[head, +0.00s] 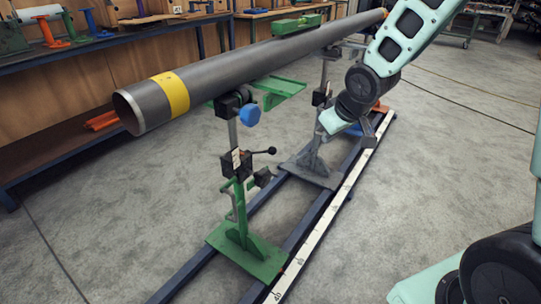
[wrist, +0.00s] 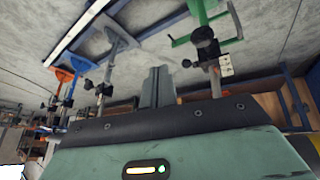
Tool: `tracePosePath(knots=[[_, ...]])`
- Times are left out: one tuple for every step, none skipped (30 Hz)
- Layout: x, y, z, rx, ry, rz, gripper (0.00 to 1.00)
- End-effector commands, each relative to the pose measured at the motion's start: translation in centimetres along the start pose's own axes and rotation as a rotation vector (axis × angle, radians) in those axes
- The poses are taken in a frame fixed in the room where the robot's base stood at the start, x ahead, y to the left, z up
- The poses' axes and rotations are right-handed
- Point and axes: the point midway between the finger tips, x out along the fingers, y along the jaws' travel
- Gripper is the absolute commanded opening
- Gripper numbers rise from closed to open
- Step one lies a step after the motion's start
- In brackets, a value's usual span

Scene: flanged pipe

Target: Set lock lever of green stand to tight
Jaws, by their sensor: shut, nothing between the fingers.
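The green stand (head: 243,242) stands on the dark rails in the head view, its base and lower post green. Its black clamp block (head: 236,164) carries the lock lever (head: 262,152), which points right, slightly upward, and ends in a black ball. In the wrist view the green stand (wrist: 203,12) shows upside down at the upper right, with the lever's ball (wrist: 187,63) left of its post. My gripper (head: 369,141) is right of the lever, in free air and apart from it. In the wrist view its fingers (wrist: 157,88) are together and empty.
A long steel pipe (head: 240,65) with a yellow band lies above the stands. A blue knob (head: 249,115) sits under it, above the lever. A grey stand (head: 314,165) is behind the green one. A white scale strip (head: 335,205) runs along the rails.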

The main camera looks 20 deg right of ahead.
Motion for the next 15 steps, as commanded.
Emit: tracePosePath(knots=[[1.9, 0.6, -1.8, -0.041, 0.052, -0.014, 0.00], [2.8, 0.7, -2.9, -0.069, 0.086, -0.026, 0.00], [3.9, 0.7, -4.4, -0.108, 0.134, -0.048, 0.00], [4.8, 0.6, -5.4, -0.134, 0.168, -0.067, 0.00], [5.6, 0.4, -6.4, -0.161, 0.202, -0.088, 0.00], [6.5, 0.1, -7.5, -0.193, 0.246, -0.120, 0.00], [7.3, -0.2, -8.3, -0.218, 0.277, -0.145, 0.00], [7.9, -0.5, -8.9, -0.237, 0.307, -0.169, 0.00], [8.6, -0.9, -9.7, -0.264, 0.344, -0.204, 0.00], [9.1, -1.2, -10.2, -0.281, 0.368, -0.229, 0.00], [9.6, -1.5, -10.5, -0.296, 0.389, -0.251, 0.00], [10.0, -1.8, -11.0, -0.313, 0.416, -0.279, 0.00], [10.3, -2.1, -11.2, -0.324, 0.431, -0.299, 0.00], [10.5, -2.3, -11.4, -0.335, 0.446, -0.316, 0.00], [10.8, -2.6, -11.6, -0.346, 0.462, -0.335, 0.00]])
